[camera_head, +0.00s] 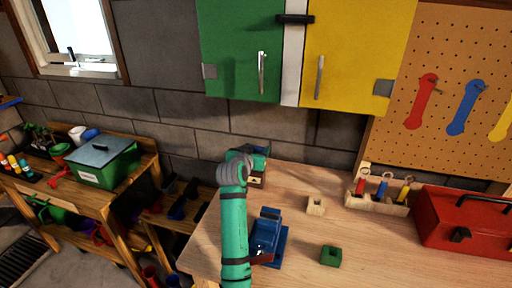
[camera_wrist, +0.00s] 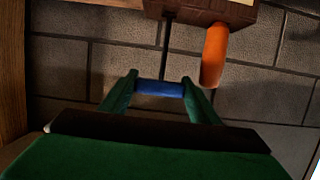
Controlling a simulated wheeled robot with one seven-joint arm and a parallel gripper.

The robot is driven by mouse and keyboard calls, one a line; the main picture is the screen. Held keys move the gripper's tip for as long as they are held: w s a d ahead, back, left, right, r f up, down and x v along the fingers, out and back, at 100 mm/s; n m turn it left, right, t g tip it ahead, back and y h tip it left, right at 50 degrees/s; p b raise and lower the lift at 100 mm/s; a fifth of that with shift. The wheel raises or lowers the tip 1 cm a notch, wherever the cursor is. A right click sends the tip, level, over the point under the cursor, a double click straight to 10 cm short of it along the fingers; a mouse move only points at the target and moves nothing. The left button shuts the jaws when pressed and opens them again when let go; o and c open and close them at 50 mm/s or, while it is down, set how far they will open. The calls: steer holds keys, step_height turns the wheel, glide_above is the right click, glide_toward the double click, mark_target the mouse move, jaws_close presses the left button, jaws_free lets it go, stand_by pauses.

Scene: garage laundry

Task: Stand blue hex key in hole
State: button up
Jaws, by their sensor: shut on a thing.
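The blue hex key shows in the wrist view as a blue handle (camera_wrist: 160,88) with a thin dark shaft (camera_wrist: 167,45). My gripper (camera_wrist: 160,87) is shut on the handle, with one green finger on each side. The shaft runs from the handle to a brown block (camera_wrist: 195,10) at the top edge. I cannot tell whether its tip is inside a hole or only beside the block. An orange handle (camera_wrist: 214,55) projects from the same block, right of the key. In the head view my gripper (camera_head: 258,153) is at the bench's back left, and my arm partly hides the block (camera_head: 257,182).
A blue vise (camera_head: 268,235) stands close to my arm. A wooden block (camera_head: 315,205), a green block (camera_head: 331,256), a tool rack (camera_head: 378,200) and a red toolbox (camera_head: 465,220) stand to the right. Cabinets (camera_head: 355,50) hang above. The bench (camera_head: 300,180) has bare room mid-surface.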

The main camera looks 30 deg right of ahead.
steer(key=shift+f, duration=1.85)
steer(key=shift+f, duration=1.95)
steer(key=o, duration=1.1)
steer(key=shift+a, duration=0.1)
steer(key=v, duration=1)
steer(key=shift+s+a+r, duration=0.15)
steer(key=shift+s+a, duration=0.05)
steer(key=shift+s, duration=0.1)
